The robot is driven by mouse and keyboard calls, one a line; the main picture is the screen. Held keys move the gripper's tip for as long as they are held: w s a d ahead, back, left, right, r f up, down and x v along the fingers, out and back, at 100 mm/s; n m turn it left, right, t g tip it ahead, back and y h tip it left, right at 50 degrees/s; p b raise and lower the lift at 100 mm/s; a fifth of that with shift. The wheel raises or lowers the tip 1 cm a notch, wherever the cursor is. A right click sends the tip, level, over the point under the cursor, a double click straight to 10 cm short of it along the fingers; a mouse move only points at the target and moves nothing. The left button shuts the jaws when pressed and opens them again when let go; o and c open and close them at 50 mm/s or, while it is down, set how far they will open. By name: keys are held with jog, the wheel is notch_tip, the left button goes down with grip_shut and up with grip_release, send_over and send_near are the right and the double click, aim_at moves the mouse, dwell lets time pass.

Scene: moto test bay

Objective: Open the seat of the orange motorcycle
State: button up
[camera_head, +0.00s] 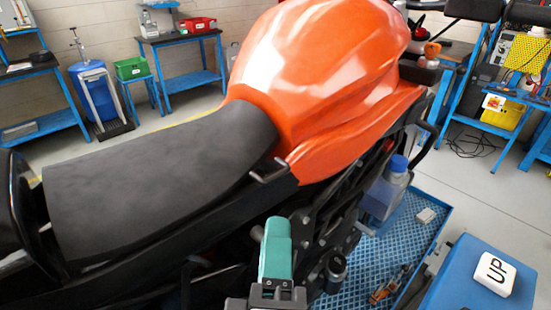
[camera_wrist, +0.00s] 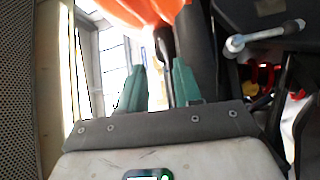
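The orange motorcycle (camera_head: 320,75) fills the middle of the head view, with its orange body also at the top of the wrist view (camera_wrist: 145,10). Its long black seat (camera_head: 150,190) lies down along the frame, left of the orange tank. A small dark bent handle (camera_head: 268,173) sticks out at the seat's front end, below the tank. My gripper (camera_head: 275,232), with teal fingers, is in front of the motorcycle's near side, below that handle. In the wrist view the two fingers (camera_wrist: 160,80) are apart, with no held object visible between them.
A metal lever with a round end (camera_wrist: 262,36) shows at the right of the wrist view. A blue bottle (camera_head: 385,190) stands beside the frame over a blue grated platform (camera_head: 400,240). Workbenches (camera_head: 185,62) stand behind.

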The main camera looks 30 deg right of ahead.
aim_at(277, 179)
jog(key=x, duration=0.3)
jog(key=p+x, duration=0.1)
jog(key=x, duration=0.3)
jog(key=p+x, duration=0.1)
jog(key=x, duration=0.3)
jog(key=shift+s+r, duration=0.1)
jog(key=shift+r, duration=0.3)
jog(key=shift+a, duration=0.1)
grip_shut()
